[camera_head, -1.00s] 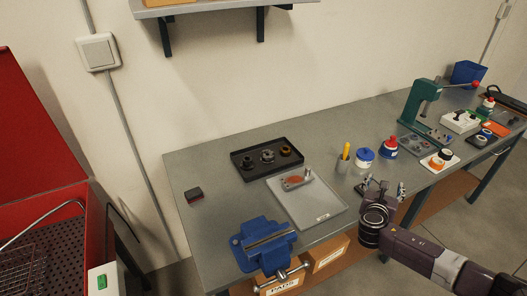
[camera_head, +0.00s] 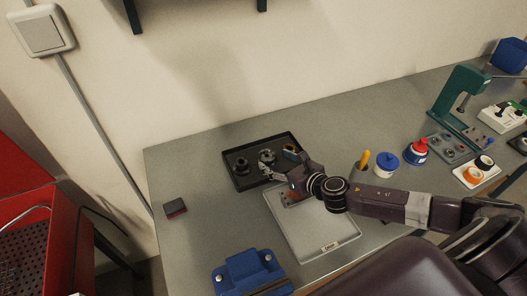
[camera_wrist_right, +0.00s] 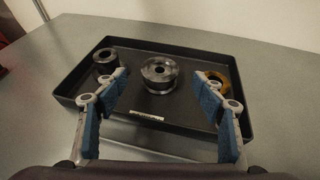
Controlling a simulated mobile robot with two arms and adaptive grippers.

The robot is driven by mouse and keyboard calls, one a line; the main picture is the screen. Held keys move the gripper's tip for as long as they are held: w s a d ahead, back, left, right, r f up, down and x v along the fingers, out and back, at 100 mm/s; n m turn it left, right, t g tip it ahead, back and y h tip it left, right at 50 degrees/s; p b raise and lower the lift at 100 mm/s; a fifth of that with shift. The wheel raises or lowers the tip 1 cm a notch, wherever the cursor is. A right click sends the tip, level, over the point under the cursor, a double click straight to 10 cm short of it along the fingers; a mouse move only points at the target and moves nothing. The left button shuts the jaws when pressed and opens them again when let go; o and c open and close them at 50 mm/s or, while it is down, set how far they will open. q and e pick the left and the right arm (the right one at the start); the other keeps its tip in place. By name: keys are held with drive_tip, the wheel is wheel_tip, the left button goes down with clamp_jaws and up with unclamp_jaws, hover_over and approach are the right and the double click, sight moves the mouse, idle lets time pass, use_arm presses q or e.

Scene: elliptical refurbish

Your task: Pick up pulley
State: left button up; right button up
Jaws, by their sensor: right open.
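The pulley, a grey metal grooved wheel with a centre hole, stands in the middle of the black tray in the right wrist view (camera_wrist_right: 159,74). It also shows in the head view (camera_head: 266,157). My right gripper (camera_wrist_right: 162,100) is open and empty, with blue-padded fingers on either side of the pulley in the picture and short of it. In the head view my right gripper (camera_head: 283,168) is over the tray's near right side. The black tray (camera_wrist_right: 200,45) also holds a dark ring (camera_wrist_right: 105,60) at left and a brass-coloured ring (camera_wrist_right: 218,80), partly behind a finger. My left gripper is not in view.
A blue vise (camera_head: 247,268) is at the front edge. A pen cup (camera_head: 362,168), blue-capped pot (camera_head: 387,163) and red-capped bottle (camera_head: 416,151) stand to the right. A dark block (camera_head: 175,208) lies left.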

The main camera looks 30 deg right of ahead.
sight(267, 155)
drive_tip(key=shift+w+a+f, duration=0.1)
drive_tip(key=shift+w+a, duration=0.05)
drive_tip(key=shift+w, duration=0.3)
drive_tip(key=shift+w+a+f, duration=0.1)
drive_tip(key=shift+w+a, duration=0.05)
drive_tip(key=shift+w, duration=0.25)
drive_tip(key=x, duration=0.2)
drive_tip(key=shift+w+d+f+p, duration=0.1)
drive_tip(key=shift+w+f+p, duration=0.05)
drive_tip(key=shift+w+p, duration=0.15)
drive_tip(key=shift+x, duration=0.9)
drive_tip(key=shift+c, duration=0.4)
drive_tip(key=c, duration=0.5)
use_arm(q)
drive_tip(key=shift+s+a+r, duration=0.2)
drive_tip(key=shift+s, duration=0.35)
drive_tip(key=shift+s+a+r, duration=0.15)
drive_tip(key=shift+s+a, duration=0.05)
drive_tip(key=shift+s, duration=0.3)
use_arm(e)
drive_tip(key=c, duration=0.8)
